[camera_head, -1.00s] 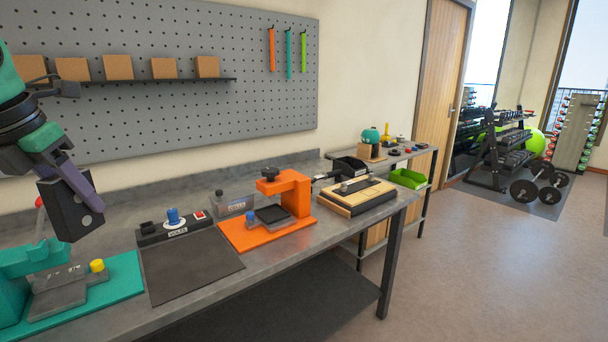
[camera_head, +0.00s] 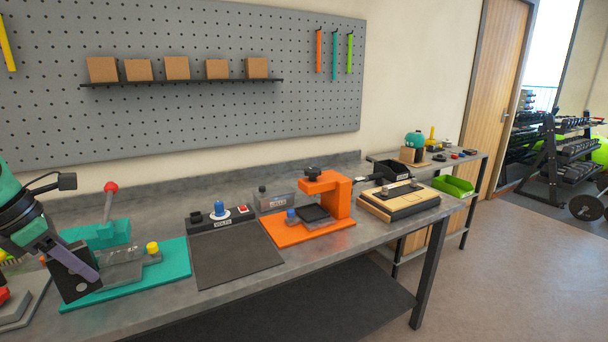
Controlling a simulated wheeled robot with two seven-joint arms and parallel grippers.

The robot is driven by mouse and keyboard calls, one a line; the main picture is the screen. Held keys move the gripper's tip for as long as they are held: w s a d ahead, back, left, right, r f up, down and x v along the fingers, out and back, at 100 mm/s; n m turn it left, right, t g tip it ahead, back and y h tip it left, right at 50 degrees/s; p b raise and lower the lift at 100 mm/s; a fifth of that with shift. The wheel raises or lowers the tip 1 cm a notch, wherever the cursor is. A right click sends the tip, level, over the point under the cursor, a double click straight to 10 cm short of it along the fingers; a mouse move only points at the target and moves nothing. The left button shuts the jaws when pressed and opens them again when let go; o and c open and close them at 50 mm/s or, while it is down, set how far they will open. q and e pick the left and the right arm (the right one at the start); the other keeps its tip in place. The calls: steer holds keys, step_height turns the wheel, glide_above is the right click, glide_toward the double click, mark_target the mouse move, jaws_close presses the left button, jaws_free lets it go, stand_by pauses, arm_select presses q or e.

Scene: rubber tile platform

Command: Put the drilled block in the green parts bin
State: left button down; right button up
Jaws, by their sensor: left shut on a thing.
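My left gripper (camera_head: 76,262) comes in from the left edge. It is shut on a dark block with a round pale mark on its face, which I take to be the drilled block (camera_head: 72,284). A purple finger lies across the block. It shows in front of the left part of the teal fixture (camera_head: 165,270); I cannot tell whether they touch. My right gripper is not in view.
The grey bench (camera_head: 330,262) carries a black mat station (camera_head: 235,262), an orange press (camera_head: 325,205) and a wood-topped box (camera_head: 400,203). A black bin (camera_head: 392,170) sits beside the green one. Open floor (camera_head: 510,270) lies right of the bench.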

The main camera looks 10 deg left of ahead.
mark_target(83, 296)
arm_select(q)
steer(key=f+m, duration=0.1)
steer(key=f, duration=0.1)
steer(key=s+f+m, duration=0.1)
steer(key=f, duration=0.1)
steer(key=f+m+h, duration=0.1)
steer(key=f, duration=0.2)
steer(key=shift+s+d+g, duration=0.25)
steer(key=shift+d+g, duration=0.05)
steer(key=shift+g, duration=0.1)
steer(key=d+f+m+g+y+p, duration=0.1)
steer(key=d+f+m+g, duration=0.1)
steer(key=d+f+m, duration=0.3)
steer(key=s+d+f+m+g+y, duration=0.1)
steer(key=d+f+m+g, duration=0.2)
steer(key=d+m, duration=1)
steer(key=d+f+m+g+y+p, duration=0.1)
steer(key=d+f+m+g, duration=0.1)
steer(key=d+f+m, duration=0.7)
steer(key=shift+s+d+p, duration=0.25)
steer(key=shift+d+p, duration=0.05)
steer(key=shift+d, duration=0.15)
steer(key=shift+r, duration=0.15)
